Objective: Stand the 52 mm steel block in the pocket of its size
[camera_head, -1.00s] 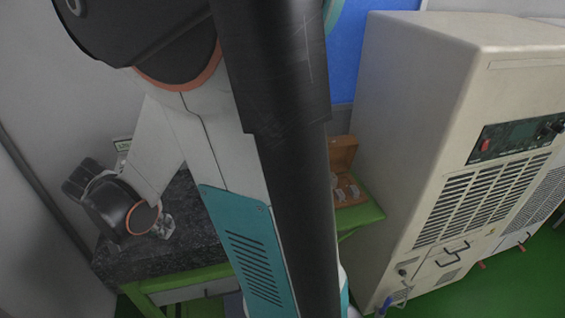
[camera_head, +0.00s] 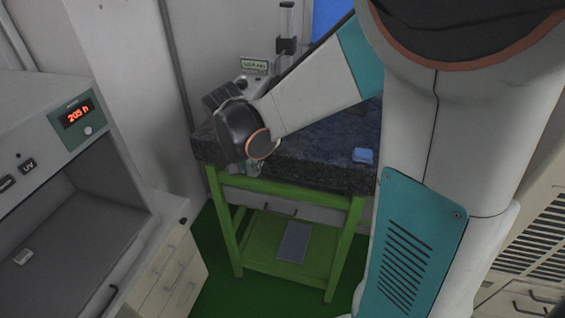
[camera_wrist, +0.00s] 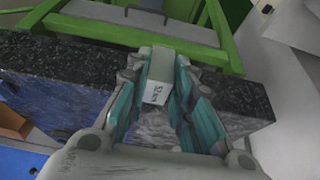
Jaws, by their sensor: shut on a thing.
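A pale steel block (camera_wrist: 158,84) with a dark printed label sits between the teal finger pads of my gripper (camera_wrist: 154,66) in the wrist view. My gripper is shut on it. In the head view my gripper (camera_head: 254,168) is a small shape below my black wrist, by the front left edge of the dark granite slab (camera_head: 310,160). The block cannot be told apart there. No pocket can be made out. An orange-brown wooden edge (camera_wrist: 12,122) shows at the left of the wrist view; what it holds is out of sight.
A green table frame (camera_head: 285,190) carries the slab. A small blue object (camera_head: 363,155) lies on the slab's right part. A measuring stand (camera_head: 286,44) rises behind. A cabinet with a red display (camera_head: 78,115) and white drawers (camera_head: 170,270) stand at the left.

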